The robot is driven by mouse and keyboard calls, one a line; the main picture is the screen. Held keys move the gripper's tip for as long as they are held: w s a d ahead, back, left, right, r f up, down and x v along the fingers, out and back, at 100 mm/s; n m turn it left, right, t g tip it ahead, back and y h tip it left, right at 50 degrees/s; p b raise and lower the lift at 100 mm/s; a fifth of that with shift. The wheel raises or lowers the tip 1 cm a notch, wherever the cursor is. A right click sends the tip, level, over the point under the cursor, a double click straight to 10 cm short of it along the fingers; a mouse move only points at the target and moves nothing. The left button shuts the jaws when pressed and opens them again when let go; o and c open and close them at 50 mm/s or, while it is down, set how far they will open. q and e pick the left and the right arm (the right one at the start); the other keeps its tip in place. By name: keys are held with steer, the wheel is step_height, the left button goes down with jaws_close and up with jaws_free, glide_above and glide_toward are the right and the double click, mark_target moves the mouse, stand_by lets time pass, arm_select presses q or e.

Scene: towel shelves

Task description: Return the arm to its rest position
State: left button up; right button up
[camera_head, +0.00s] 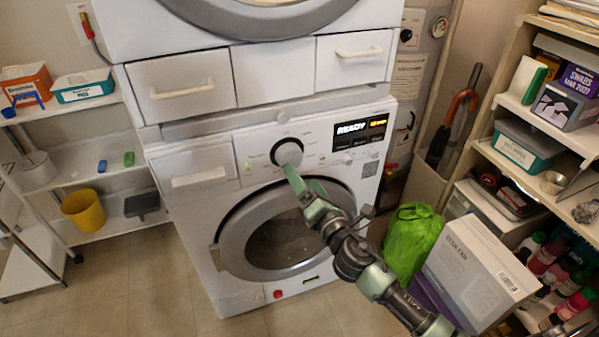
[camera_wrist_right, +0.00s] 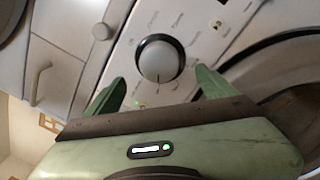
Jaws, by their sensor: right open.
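My right arm reaches in from the lower right in the head view. Its green gripper (camera_head: 305,183) is in front of the lower washing machine (camera_head: 230,255), just below the round program dial (camera_head: 287,152). In the right wrist view the gripper (camera_wrist_right: 158,92) is open and empty, with its two fingers spread to either side of the dial (camera_wrist_right: 159,58) as seen from there. Whether a finger touches the dial or panel cannot be told. The lit display (camera_head: 361,128) reads READY. My left gripper is not in view.
The round door (camera_head: 228,240) of the machine looks closed, below the gripper. A green bag (camera_head: 411,236) and a white box (camera_head: 478,275) stand to the right, near shelves (camera_head: 515,182). White shelves (camera_head: 95,177) with a yellow bucket (camera_head: 84,210) stand left. Floor is free at front left.

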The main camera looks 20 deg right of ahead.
steer(key=shift+s, duration=0.15)
stand_by(0.3)
steer(key=s+d+f+m+g+h, duration=0.1)
steer(key=s+d+f+m+g, duration=0.25)
steer(key=f, duration=0.85)
steer(key=s+f+m+g+p, duration=0.1)
steer(key=s+f+m+g, duration=0.35)
steer(key=f, duration=0.75)
steer(key=s+d+f+m+g+h, duration=0.15)
steer(key=s+f+m, duration=0.45)
steer(key=f, duration=0.6)
steer(key=s+f+m+g, duration=0.2)
steer(key=s+f, duration=0.4)
steer(key=s, duration=0.7)
steer(key=s+a+f+m+g+p, duration=0.1)
steer(key=s+f+m+g, duration=0.2)
steer(key=s, duration=0.9)
steer(key=s+a+f+m+g, duration=0.1)
steer(key=s+f+m+g, duration=0.2)
steer(key=s+f+m, duration=0.3)
steer(key=s+f+y, duration=0.1)
steer(key=s+f, duration=0.3)
steer(key=s, duration=0.3)
steer(key=shift+s, duration=0.35)
steer(key=shift+a, duration=0.1)
